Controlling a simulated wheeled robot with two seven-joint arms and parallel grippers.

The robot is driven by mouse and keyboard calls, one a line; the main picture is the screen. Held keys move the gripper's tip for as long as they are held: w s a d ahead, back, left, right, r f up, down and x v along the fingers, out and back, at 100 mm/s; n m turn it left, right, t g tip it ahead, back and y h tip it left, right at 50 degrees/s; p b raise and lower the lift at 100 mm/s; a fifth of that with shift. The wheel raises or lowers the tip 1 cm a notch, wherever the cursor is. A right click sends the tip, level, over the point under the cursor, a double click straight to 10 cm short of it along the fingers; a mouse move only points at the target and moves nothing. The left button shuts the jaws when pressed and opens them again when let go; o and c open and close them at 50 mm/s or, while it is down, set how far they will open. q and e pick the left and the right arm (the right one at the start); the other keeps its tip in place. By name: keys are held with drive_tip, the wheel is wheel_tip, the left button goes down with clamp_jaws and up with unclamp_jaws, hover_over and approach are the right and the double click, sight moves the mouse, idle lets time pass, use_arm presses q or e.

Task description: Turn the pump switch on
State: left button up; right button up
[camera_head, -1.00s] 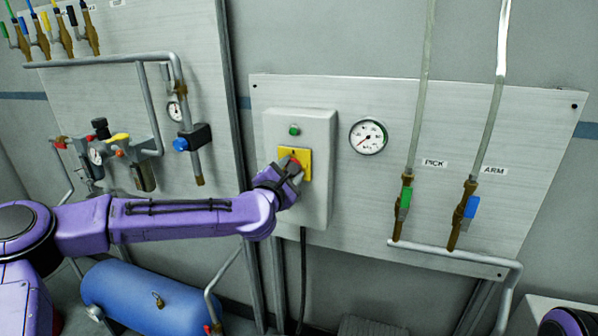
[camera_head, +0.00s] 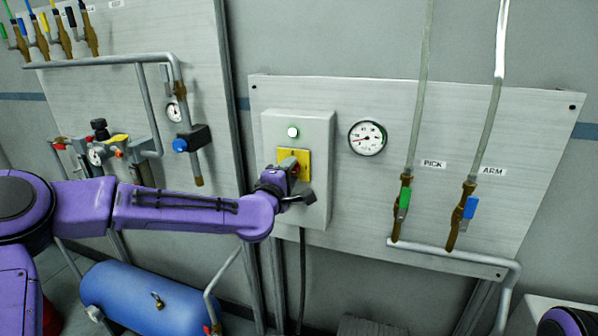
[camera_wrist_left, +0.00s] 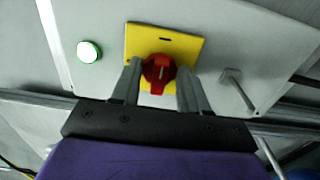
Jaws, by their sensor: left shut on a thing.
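The pump switch is a red rotary knob (camera_wrist_left: 159,72) on a yellow plate (camera_head: 304,160), on the front of a light grey box (camera_head: 318,128). In the left wrist view the knob sits between the two grey fingers of my left gripper (camera_wrist_left: 159,84), which is shut on it. The knob's grip bar runs along the fingers' direction there. In the head view my left gripper (camera_head: 290,168) covers much of the knob. A round lamp (camera_head: 293,132) above the plate glows pale green-white; it also shows lit in the wrist view (camera_wrist_left: 89,52). My right gripper is out of view.
A gauge (camera_head: 367,138) and two valves, green-handled (camera_head: 404,199) and blue-handled (camera_head: 470,207), are to the right. A blue tank (camera_head: 150,300) lies below my left arm.

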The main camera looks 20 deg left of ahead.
use_arm(q)
drive_tip(key=shift+d, duration=0.1)
idle(0.5)
drive_tip(key=o, duration=1)
drive_tip(key=shift+d, duration=0.1)
drive_tip(key=s+b, duration=0.2)
drive_tip(key=s, duration=0.8)
drive_tip(key=shift+s, duration=0.35)
drive_tip(key=shift+m, duration=0.3)
